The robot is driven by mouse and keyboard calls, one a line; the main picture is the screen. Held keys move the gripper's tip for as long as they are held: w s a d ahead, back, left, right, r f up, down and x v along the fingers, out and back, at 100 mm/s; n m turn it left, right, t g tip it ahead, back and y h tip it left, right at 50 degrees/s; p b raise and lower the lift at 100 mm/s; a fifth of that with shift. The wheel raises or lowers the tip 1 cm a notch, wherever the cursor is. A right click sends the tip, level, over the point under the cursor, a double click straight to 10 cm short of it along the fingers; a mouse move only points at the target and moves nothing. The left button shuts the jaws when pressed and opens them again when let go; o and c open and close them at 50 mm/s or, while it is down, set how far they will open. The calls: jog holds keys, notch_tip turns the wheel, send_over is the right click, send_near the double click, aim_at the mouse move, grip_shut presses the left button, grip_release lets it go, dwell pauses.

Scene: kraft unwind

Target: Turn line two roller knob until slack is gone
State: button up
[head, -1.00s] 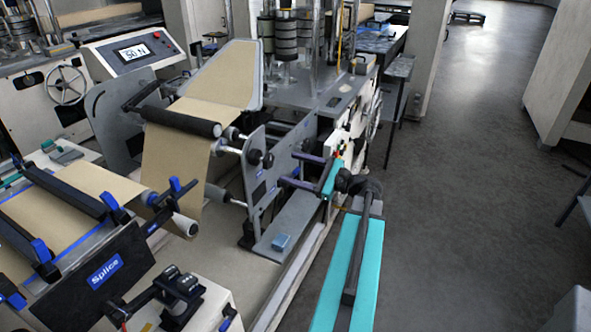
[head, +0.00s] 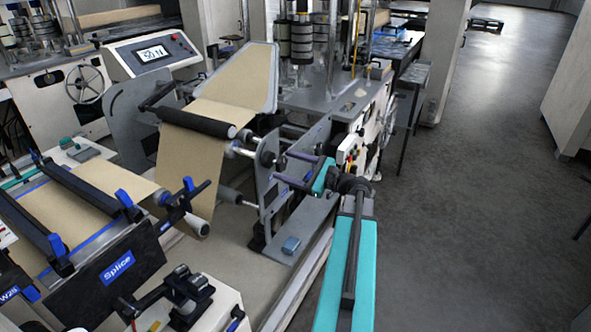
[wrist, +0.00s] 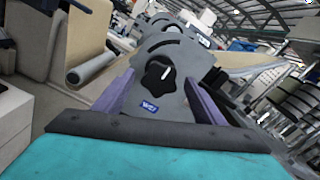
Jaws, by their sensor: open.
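A black lobed knob (wrist: 162,74) with a white pointer line sits on a grey side plate (wrist: 185,98) above a small blue label. In the head view the black knob (head: 267,159) is at the right end of the roller frame. My gripper (wrist: 160,80) is open, its two purple fingers on either side of the knob in the wrist view; contact cannot be told. In the head view my gripper (head: 281,165) reaches in from the right. Brown kraft web (head: 182,165) hangs from a black roller (head: 195,122) towards a lower roller.
A console with a display (head: 153,53) stands behind; its reading is hard to make out. A splice table with a "Splice" label (head: 117,267) is at front left. Open floor (head: 460,200) lies right.

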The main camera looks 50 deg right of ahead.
jog(key=shift+x, duration=1.35)
jog(key=shift+c, duration=0.4)
jog(key=c, duration=0.9)
jog(key=shift+c, duration=0.2)
